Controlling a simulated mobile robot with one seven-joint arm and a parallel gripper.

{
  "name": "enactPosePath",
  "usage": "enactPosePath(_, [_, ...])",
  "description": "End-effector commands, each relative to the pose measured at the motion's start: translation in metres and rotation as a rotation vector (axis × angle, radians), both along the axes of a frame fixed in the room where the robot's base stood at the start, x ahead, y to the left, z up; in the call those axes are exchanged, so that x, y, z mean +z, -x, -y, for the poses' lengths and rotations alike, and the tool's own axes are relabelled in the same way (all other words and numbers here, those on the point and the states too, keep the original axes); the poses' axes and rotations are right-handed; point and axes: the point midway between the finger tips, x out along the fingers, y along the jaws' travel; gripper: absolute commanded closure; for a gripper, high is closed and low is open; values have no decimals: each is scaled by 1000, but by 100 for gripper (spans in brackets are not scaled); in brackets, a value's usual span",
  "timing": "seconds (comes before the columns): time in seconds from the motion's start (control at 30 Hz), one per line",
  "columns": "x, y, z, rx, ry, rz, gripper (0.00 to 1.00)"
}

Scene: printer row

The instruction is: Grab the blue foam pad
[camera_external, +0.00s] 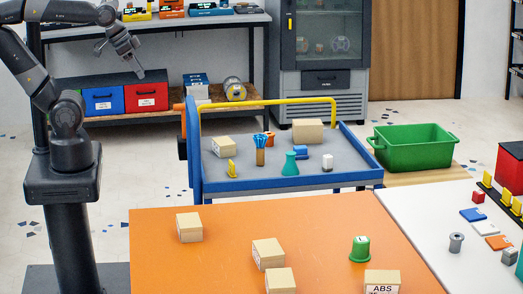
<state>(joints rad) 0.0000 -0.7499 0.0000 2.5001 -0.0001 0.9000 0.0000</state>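A flat blue pad (473,214) lies on the white table (415,222) at the right, and I take it for the blue foam pad. My gripper (138,73) is raised at the upper left, in front of the back shelf and far from the blue pad. It looks empty. The view is too small to tell whether its fingers are open.
A blue cart (280,184) with boxes, a teal flask and a small blue block stands mid-view. An orange table (330,225) in front carries boxes and a green spool (360,249). A green bin (414,148) stands behind the white table. Small parts surround the pads.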

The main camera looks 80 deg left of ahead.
Motion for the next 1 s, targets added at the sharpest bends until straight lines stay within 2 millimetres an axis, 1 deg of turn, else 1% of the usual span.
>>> enactPosePath(0.3, [0,0,0,0,0,0,64])
enactPosePath(0.37, [0,0,0,0,0,0,60])
enactPosePath(0.7, [0,0,0,0,0,0,33])
enactPosePath(0.9, [0,0,0,0,-1,0,33])
enactPosePath(1.0, [1,-5,-1,-24,-28,-5,33])
